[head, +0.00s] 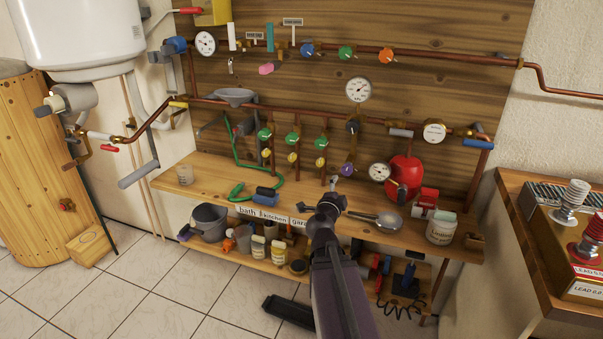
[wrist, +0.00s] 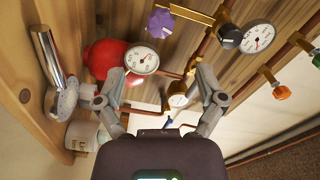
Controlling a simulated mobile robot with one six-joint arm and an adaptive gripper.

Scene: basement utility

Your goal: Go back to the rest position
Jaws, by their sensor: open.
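My gripper (head: 334,190) is in the middle of the head view, at the end of my dark arm. It appears in front of the workbench shelf and the lower pipes. In the wrist view my gripper (wrist: 153,95) has its two grey fingers spread wide, with nothing between them. A red vessel (wrist: 107,58) with a round gauge (wrist: 142,60) shows beyond the fingers, and a purple knob (wrist: 160,23) is above them. My arm hides part of the shelf's front edge and what lies below it.
The red vessel (head: 405,172) stands at the right. Copper pipes with valves cross the back panel. Tiled floor (head: 130,295) is open at front left.

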